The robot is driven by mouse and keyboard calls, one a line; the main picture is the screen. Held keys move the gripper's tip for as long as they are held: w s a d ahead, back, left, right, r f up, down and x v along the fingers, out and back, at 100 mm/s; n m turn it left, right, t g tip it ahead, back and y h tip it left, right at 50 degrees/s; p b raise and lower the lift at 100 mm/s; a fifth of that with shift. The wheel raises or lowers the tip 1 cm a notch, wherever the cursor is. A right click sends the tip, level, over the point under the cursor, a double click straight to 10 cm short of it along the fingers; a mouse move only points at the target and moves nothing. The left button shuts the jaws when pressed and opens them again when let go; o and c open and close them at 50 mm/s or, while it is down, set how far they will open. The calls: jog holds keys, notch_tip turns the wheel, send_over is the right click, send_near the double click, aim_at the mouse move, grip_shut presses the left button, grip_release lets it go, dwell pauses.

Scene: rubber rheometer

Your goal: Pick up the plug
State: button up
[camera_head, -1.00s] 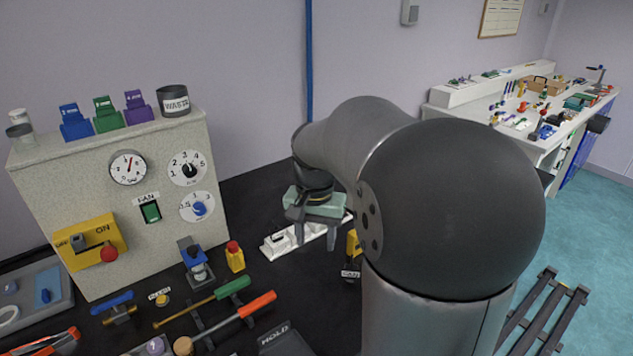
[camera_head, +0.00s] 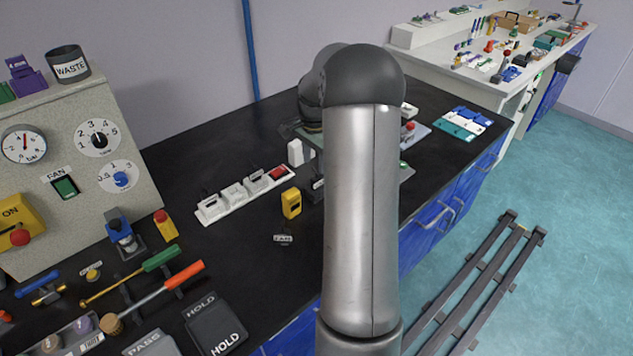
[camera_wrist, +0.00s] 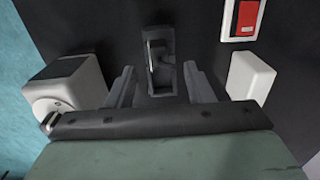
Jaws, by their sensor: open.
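A small dark grey piece (camera_wrist: 160,62) with a raised middle stands on the black worktop in the wrist view. It may be the plug, or a holder with the plug in it; I cannot tell which. My gripper (camera_wrist: 160,78) is open, with one finger on each side of the piece's near end and no visible contact. In the head view a dark object (camera_head: 317,184) beside my arm looks like the same piece. My gripper is mostly hidden behind my arm there.
A white power strip (camera_head: 236,200) with a red switch (camera_head: 278,173) lies to the left. A white block (camera_wrist: 251,76) stands close to my right finger, and a white-and-dark device (camera_wrist: 70,88) close to my left. A yellow object (camera_head: 291,204) stands nearer the worktop's front.

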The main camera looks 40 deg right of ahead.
aim_at(317, 178)
jog(key=f, duration=0.2)
jog(key=f+p, duration=0.1)
jog(key=f, duration=0.4)
jog(key=shift+s+d+f, duration=0.1)
jog(key=shift+d, duration=0.2)
grip_shut()
